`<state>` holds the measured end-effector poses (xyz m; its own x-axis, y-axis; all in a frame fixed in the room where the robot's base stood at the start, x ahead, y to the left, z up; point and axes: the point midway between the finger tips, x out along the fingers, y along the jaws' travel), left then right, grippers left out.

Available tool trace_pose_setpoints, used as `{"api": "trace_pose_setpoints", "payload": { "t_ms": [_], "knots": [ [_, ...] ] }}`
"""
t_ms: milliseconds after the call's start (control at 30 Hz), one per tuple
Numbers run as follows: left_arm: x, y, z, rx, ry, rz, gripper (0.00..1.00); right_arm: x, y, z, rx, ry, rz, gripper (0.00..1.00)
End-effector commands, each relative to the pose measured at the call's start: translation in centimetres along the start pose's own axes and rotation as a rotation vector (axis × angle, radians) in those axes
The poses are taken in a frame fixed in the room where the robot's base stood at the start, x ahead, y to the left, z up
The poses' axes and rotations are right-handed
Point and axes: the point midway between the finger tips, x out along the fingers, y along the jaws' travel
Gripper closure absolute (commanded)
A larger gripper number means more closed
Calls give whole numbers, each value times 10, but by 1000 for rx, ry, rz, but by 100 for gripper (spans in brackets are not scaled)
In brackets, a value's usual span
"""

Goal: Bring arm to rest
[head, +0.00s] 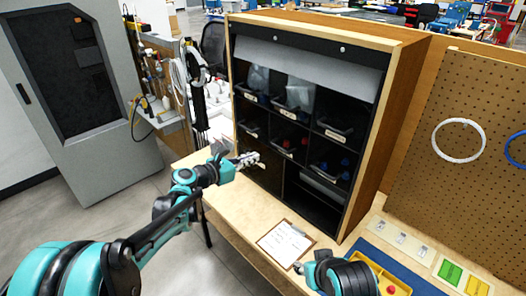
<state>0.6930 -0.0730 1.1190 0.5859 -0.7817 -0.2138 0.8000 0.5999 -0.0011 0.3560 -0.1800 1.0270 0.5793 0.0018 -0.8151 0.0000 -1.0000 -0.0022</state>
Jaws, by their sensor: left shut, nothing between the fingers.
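My left arm comes in from the lower left, teal and black, and reaches out over the wooden bench. My left gripper (248,160) is at its far end, shut and empty, in front of the lower left part of the shelf cabinet (408,110). I cannot tell whether its tips touch the cabinet. Part of my right arm (340,275), teal and black, shows at the bottom edge over the bench front. Its gripper fingers are not visible.
The cabinet holds dark bins with bagged, red and blue parts. A clipboard (285,243) lies on the bench (235,205). At right are a yellow tray (396,272), green and yellow blocks and a pegboard (470,105) with cable rings. A grey machine cabinet (110,150) stands left; floor between is clear.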

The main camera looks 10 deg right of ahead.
Motion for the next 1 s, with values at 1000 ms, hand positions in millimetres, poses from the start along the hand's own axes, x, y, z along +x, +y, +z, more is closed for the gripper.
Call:
{"api": "trace_pose_setpoints", "payload": {
  "t_ms": [1000],
  "knots": [
    [-321,-112,-135,2000,892,-578,100,-5,0,-3,0,0,0,60]
  ]
}}
